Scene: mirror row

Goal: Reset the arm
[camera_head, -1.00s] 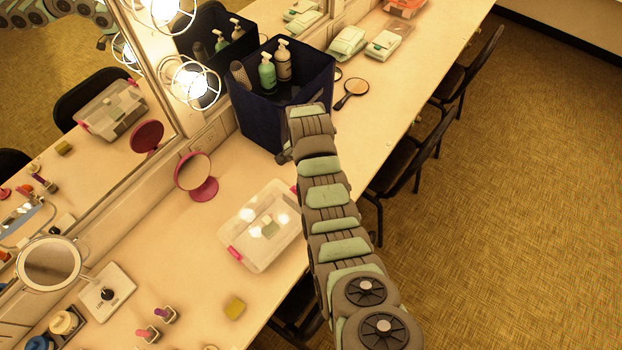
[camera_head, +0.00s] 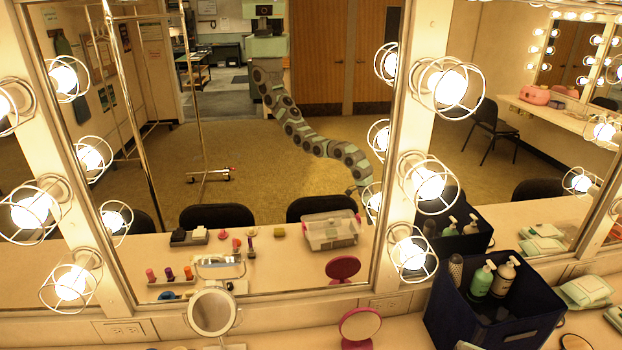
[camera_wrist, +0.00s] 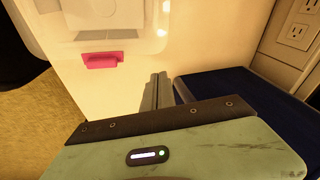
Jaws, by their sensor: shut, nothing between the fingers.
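My gripper (camera_wrist: 156,90) shows in the wrist view as narrow grey fingers beyond the pale green wrist housing. It is shut with nothing between the fingers. It hangs above the cream counter (camera_wrist: 140,88), beside the dark blue bin (camera_wrist: 225,88) at the right and near a clear box with a pink latch (camera_wrist: 102,60). In the head view, my arm shows only as a reflection in the mirror (camera_head: 300,135), bending down to the right. The end of that reflection is partly hidden by a lamp.
The blue bin in the head view (camera_head: 455,318) holds a green pump bottle (camera_head: 481,281), a beige pump bottle (camera_head: 504,276) and a brush. A round mirror (camera_head: 212,312) and a pink hand mirror (camera_head: 359,327) stand left of it. Caged bulbs line the mirror frame.

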